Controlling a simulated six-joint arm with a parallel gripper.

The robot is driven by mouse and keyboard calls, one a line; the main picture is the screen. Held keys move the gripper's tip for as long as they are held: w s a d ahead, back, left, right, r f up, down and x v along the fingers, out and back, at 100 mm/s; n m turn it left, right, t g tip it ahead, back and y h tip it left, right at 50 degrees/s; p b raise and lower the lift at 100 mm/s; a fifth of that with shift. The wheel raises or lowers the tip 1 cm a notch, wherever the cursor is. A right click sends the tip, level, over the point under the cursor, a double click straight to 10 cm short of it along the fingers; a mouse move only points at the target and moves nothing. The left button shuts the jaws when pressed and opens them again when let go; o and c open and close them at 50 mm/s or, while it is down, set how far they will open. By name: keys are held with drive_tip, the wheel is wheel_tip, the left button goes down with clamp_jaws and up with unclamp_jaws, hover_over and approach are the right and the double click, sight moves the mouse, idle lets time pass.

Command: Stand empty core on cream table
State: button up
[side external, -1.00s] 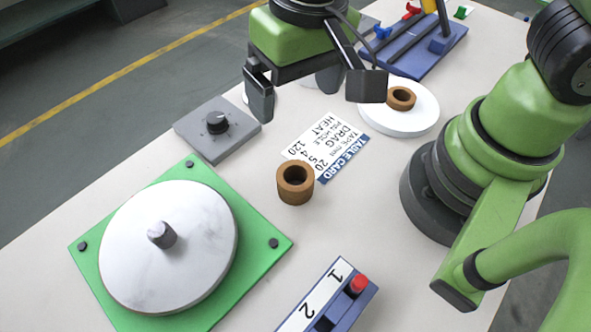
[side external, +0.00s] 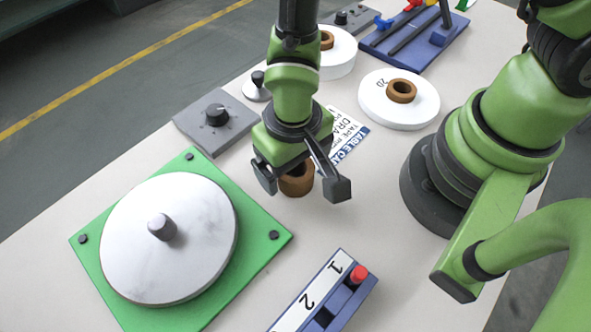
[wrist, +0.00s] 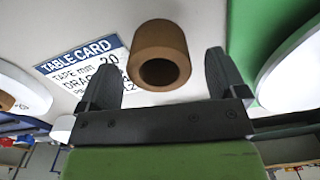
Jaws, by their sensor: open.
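A brown hollow core (side external: 297,184) stands upright on the cream table (side external: 235,285), with no tape on it. In the wrist view the core (wrist: 160,42) shows its open bore, and it lies between and beyond the fingertips. My gripper (side external: 301,187) is open over the core, one finger to each side of it in the side view. Its fingers also show in the wrist view (wrist: 163,80), apart from the core. The gripper hides the core's top in the side view. How far the fingertips reach down beside the core is unclear.
A green plate with a white disc (side external: 190,255) and central peg lies at left. A grey knob box (side external: 235,135) and table card (side external: 347,135) are behind. White rolls on brown cores (side external: 400,115) stand at back right. A blue numbered holder (side external: 345,300) lies in front.

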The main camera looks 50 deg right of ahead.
drive_tip(key=shift+f, duration=0.8)
drive_tip(key=shift+c, duration=0.5)
drive_tip(key=c, duration=1)
wheel_tip(320, 180, up, 10)
hover_over(329, 211)
wheel_tip(329, 211, down, 5)
drive_tip(key=shift+f, duration=2.35)
